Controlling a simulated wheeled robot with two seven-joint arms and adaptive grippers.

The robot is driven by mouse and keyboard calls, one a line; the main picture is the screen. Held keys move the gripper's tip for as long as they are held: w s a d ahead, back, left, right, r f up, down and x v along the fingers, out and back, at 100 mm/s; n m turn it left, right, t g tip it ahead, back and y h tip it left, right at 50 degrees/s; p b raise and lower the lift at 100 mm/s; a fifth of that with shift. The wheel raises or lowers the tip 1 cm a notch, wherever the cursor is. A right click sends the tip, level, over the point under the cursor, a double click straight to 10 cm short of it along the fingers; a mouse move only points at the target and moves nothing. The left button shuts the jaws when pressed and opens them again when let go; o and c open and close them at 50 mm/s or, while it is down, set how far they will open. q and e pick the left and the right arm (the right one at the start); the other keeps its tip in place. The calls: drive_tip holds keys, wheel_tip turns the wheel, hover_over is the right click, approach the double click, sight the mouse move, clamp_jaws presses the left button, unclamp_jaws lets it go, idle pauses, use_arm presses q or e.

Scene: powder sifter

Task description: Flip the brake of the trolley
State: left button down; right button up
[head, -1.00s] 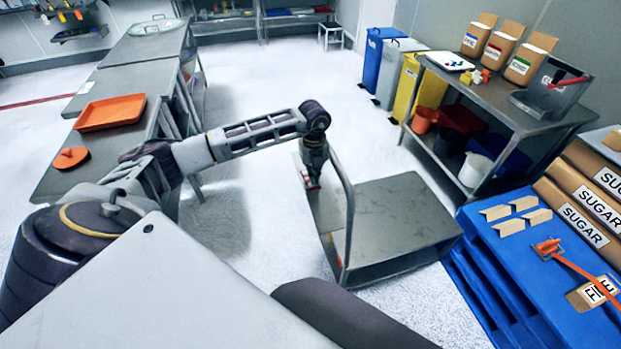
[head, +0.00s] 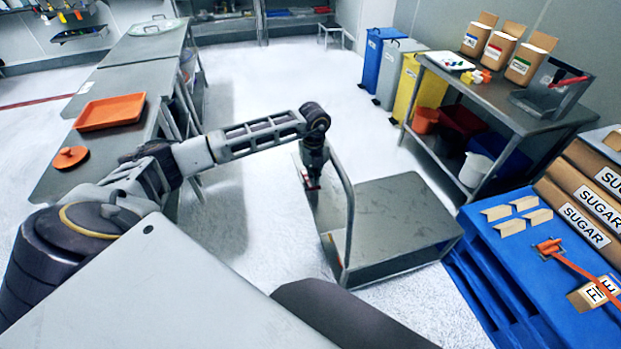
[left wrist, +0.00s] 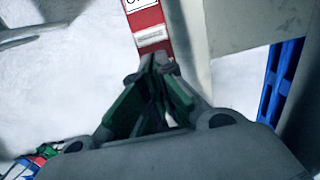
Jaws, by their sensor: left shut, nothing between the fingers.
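The trolley (head: 398,222) is a grey flat metal cart with an upright tube handle at its left end. My left gripper (head: 313,186) points down beside the handle, at the trolley's left end. In the left wrist view the gripper (left wrist: 160,66) is shut with nothing between its fingers. Its tips are at the lower end of a red part with a white label (left wrist: 148,28), which looks like the brake; the fingertips hide its end. I cannot tell whether they touch it. The right gripper is not in view.
A blue pallet (head: 500,262) with sugar boxes (head: 583,222) stands close on the trolley's right. A metal table (head: 548,128) with cartons is behind it. Metal tables (head: 112,150) with an orange tray (head: 110,112) run along the left. The floor behind the trolley is clear.

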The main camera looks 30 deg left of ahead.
use_arm(q)
drive_tip(key=shift+f+b, duration=0.7)
drive_tip(key=shift+f, duration=0.5)
idle(1.5)
drive_tip(key=shift+r, duration=0.1)
drive_tip(key=shift+r+p, duration=2.35)
drive_tip(key=shift+r, duration=1.1)
